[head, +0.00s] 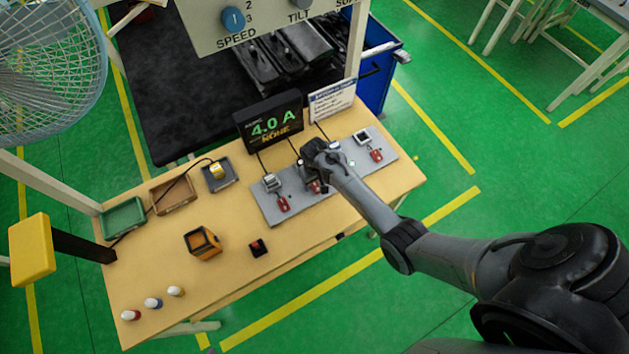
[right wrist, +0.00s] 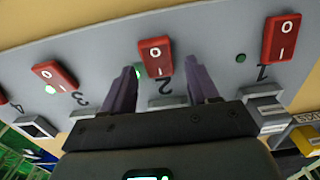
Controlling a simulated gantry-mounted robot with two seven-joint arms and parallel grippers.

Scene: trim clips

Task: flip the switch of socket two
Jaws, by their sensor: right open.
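The grey socket panel (head: 340,197) lies on the wooden table, with red rocker switches and numbers beside the sockets. In the right wrist view, the red switch of socket two (right wrist: 156,57), marked 0 and I, sits between my right gripper's fingertips (right wrist: 163,68). The fingers are spread, with a gap at each side of the switch; I cannot tell whether they touch the panel. In the head view my right gripper (head: 317,176) covers most of socket two. A bright green lamp (right wrist: 137,72) shows beside the left finger. My left gripper is not in view.
A display (head: 269,121) behind the panel reads 4.0 A and NONE. An orange-black device (head: 202,243), trays (head: 124,218) and small capped items (head: 153,302) stand left. A fan (head: 50,60) is at far left.

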